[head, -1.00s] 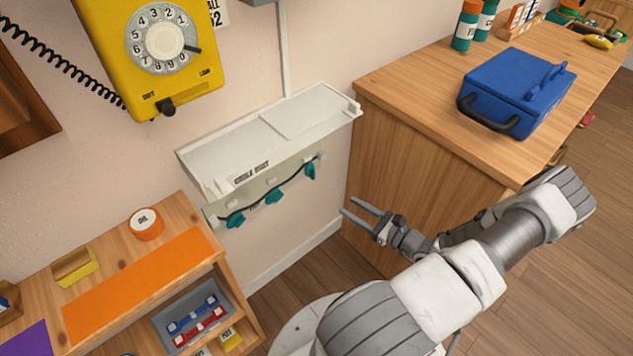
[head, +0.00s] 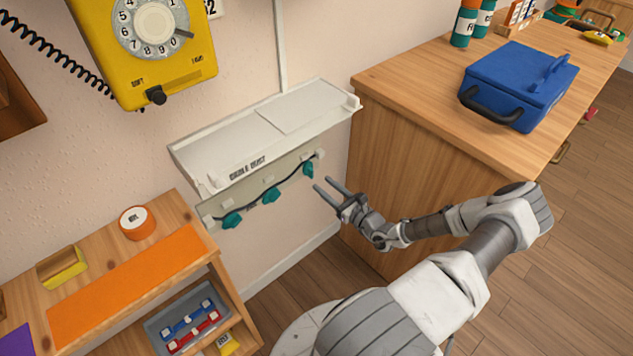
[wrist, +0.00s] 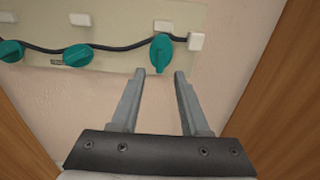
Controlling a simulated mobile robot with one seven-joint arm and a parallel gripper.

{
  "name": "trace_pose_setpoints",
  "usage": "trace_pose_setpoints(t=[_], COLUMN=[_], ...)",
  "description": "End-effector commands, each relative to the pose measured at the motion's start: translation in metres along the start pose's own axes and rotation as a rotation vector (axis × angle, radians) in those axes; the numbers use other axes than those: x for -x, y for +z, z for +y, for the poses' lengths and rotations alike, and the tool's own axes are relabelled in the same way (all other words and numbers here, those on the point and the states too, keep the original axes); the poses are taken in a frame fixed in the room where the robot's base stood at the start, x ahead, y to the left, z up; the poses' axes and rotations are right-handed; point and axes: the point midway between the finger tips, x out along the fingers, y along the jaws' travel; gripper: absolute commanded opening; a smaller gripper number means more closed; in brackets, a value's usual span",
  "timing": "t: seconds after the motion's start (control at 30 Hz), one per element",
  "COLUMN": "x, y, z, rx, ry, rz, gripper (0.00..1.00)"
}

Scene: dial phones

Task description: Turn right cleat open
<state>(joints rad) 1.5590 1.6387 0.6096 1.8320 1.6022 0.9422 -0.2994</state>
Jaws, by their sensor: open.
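Several teal cleats sit in a row on a pale panel (head: 245,196) under the white cable duct, with a dark cable running along them. The right cleat (head: 308,169) hangs roughly upright in the head view, and it also shows in the wrist view (wrist: 161,54). The middle cleat (head: 271,195) and left cleat (head: 232,220) lie turned more sideways. My gripper (head: 324,187) is open and empty, just right of and below the right cleat. In the wrist view its fingertips (wrist: 160,72) lie just below that cleat, one to each side; contact cannot be told.
The white cable duct (head: 265,130) has an open lid above the panel. A wooden counter (head: 420,90) with a blue case (head: 520,85) stands at right. A wooden shelf (head: 190,208) stands at lower left. A yellow dial phone (head: 150,50) hangs above.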

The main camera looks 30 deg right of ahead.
Motion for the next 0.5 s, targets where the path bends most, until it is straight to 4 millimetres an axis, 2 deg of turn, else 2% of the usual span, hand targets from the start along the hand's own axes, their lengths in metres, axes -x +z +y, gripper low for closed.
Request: trace_pose_setpoints(t=[0.03,0.2,0.5], x=[-0.01,-0.033,-0.045], y=[-0.003,-0.002,0.0], z=[0.0,0.0,0.0], rx=[0.0,0.0,0.0], ry=[0.002,0.001,0.0], rz=[-0.001,0.0,0.001], gripper=[0.45,0.45,0.45])
